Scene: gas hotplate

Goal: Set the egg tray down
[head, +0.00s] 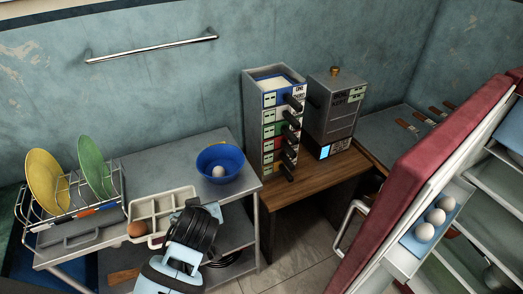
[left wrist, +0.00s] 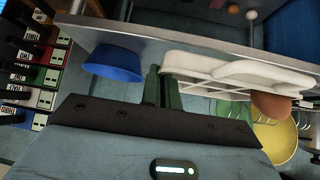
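The egg tray (head: 163,203) is pale, with several compartments, at the front edge of the metal table (head: 150,160). A brown egg (head: 137,229) sits in its front left compartment; the egg also shows in the left wrist view (left wrist: 271,105). My left gripper (head: 196,206) is at the tray's right end. In the left wrist view its dark fingers (left wrist: 162,80) are close together on the end wall of the tray (left wrist: 235,72). The tray looks about level and overlaps the table edge; I cannot tell whether it touches the tabletop. My right gripper is out of view.
A blue bowl (head: 221,161) with a white egg stands right of the tray. A dish rack (head: 70,215) with yellow and green plates stands left. A labelled drawer tower (head: 275,125) is at the right. An open red fridge door (head: 425,150) holds several white eggs. The tabletop behind the tray is clear.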

